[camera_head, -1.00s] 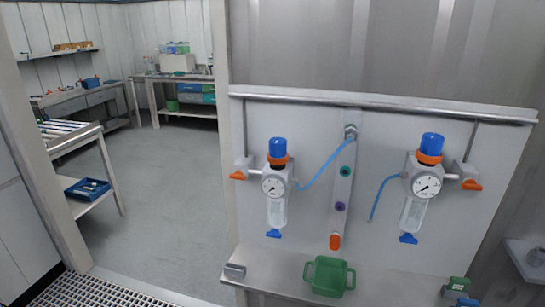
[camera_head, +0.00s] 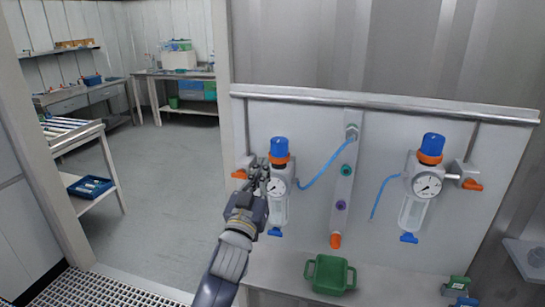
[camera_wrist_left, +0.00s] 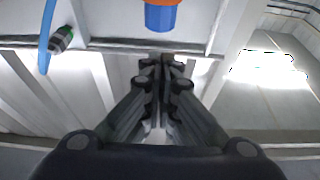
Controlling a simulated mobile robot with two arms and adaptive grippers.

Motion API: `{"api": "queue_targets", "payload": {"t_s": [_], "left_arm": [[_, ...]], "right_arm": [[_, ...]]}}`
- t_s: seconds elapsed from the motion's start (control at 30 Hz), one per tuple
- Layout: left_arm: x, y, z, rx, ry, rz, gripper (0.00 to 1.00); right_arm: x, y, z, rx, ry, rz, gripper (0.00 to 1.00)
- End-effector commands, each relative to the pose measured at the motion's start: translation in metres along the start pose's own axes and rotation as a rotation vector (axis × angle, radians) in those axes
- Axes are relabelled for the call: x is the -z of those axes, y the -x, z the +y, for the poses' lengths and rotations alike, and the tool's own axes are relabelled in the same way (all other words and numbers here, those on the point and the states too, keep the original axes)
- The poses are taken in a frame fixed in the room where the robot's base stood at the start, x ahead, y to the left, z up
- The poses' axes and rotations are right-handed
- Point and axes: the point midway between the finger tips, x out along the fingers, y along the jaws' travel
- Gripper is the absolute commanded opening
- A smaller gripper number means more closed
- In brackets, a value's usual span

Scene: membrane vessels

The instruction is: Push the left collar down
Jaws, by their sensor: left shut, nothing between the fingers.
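The left regulator on the wall panel has a blue knob (camera_head: 279,147) on top and an orange collar (camera_head: 279,160) just below it. Under the collar are a round gauge (camera_head: 278,186) and a clear bowl. My left gripper (camera_head: 259,174) is shut and empty, its tips a little below and left of the collar, partly covering the gauge and its left side. In the left wrist view, which looks inverted, the blue knob (camera_wrist_left: 160,16) and orange collar (camera_wrist_left: 163,2) show at the top edge, beyond the shut fingertips (camera_wrist_left: 165,58). Contact cannot be told.
A similar right regulator (camera_head: 427,184) hangs on the same panel. Between them is a grey strip with a blue hose (camera_head: 322,167) and an orange-tipped end (camera_head: 335,241). A green bin (camera_head: 330,274) stands on the ledge below. An orange lever (camera_head: 239,174) is left of my gripper.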

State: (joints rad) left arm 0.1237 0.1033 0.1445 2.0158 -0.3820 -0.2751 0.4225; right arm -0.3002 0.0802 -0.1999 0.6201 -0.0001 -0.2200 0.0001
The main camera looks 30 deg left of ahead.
Motion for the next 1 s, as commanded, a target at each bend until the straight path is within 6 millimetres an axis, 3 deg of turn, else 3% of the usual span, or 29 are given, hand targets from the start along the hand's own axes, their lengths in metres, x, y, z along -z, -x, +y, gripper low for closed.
{"api": "queue_targets", "payload": {"t_s": [0.17,0.67,0.7,0.8,1.0], "left_arm": [[0.006,-0.017,-0.001,0.002,0.000,0.007,0.00],[0.006,-0.104,-0.001,0.001,0.000,0.004,0.00],[-0.008,-0.097,0.000,0.002,0.003,-0.003,0.00],[-0.021,-0.092,0.000,0.002,0.004,-0.001,0.00],[-0.034,-0.087,0.000,0.001,0.002,0.003,0.00]], "right_arm": [[0.001,0.008,0.000,0.000,0.000,0.000,0.40],[0.004,0.040,0.001,0.000,0.000,0.000,0.40],[0.004,0.041,0.001,0.000,0.000,0.000,0.40],[0.004,0.043,0.001,0.000,0.000,0.000,0.40],[0.004,0.045,0.001,0.000,0.000,0.000,0.40]]}}
